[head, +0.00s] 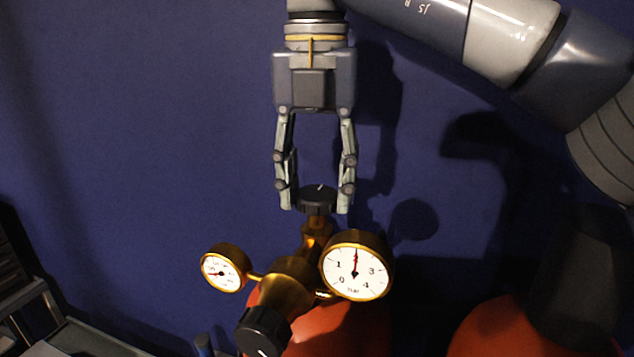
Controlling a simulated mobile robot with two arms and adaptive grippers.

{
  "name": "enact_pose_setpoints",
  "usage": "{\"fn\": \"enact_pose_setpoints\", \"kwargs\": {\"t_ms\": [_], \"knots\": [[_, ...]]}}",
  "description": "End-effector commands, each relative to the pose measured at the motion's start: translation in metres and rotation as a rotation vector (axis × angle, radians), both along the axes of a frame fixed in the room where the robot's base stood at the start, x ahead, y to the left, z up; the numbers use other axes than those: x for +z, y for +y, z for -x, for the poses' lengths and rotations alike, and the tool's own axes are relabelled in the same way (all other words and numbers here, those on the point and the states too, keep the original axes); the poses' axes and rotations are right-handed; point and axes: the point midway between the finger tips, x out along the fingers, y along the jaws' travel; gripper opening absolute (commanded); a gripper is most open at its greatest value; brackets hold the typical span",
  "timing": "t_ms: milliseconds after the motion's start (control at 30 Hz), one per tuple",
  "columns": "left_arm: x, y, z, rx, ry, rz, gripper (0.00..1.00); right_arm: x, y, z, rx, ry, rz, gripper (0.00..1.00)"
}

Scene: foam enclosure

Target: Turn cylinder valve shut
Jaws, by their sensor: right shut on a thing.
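The cylinder valve's black handwheel (318,197) sits on top of a brass stem, with a small white mark on its top. My right gripper (316,203) reaches down from above with one finger on each side of the handwheel and is shut on it. Below is a brass regulator body (288,284) with a small gauge (223,269) at left and a larger gauge (356,272) at right, its red needle pointing nearly straight up. A black regulator knob (264,332) faces the front. The orange cylinder (340,332) shows underneath, partly hidden. My left gripper is not in view.
A grey metal frame (70,338) is at the lower left. The blue foam wall (130,130) behind is bare.

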Motion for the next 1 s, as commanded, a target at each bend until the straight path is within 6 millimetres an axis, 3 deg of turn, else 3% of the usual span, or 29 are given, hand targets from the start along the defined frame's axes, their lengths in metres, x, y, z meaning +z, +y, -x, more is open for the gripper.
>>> {"fn": "enact_pose_setpoints", "kwargs": {"t_ms": [533,567,633,1000], "knots": [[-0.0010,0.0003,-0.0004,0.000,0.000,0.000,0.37,-0.0012,0.0001,0.0002,-0.028,0.002,0.002,0.20],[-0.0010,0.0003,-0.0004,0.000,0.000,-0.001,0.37,-0.0012,0.0001,0.0002,-0.028,0.002,0.002,0.46],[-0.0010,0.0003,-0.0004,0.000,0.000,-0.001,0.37,-0.0012,0.0001,0.0002,-0.028,0.002,0.002,0.62],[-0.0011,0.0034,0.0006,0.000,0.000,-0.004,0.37,0.0004,0.0001,0.0000,-0.027,0.000,0.000,0.64]]}}
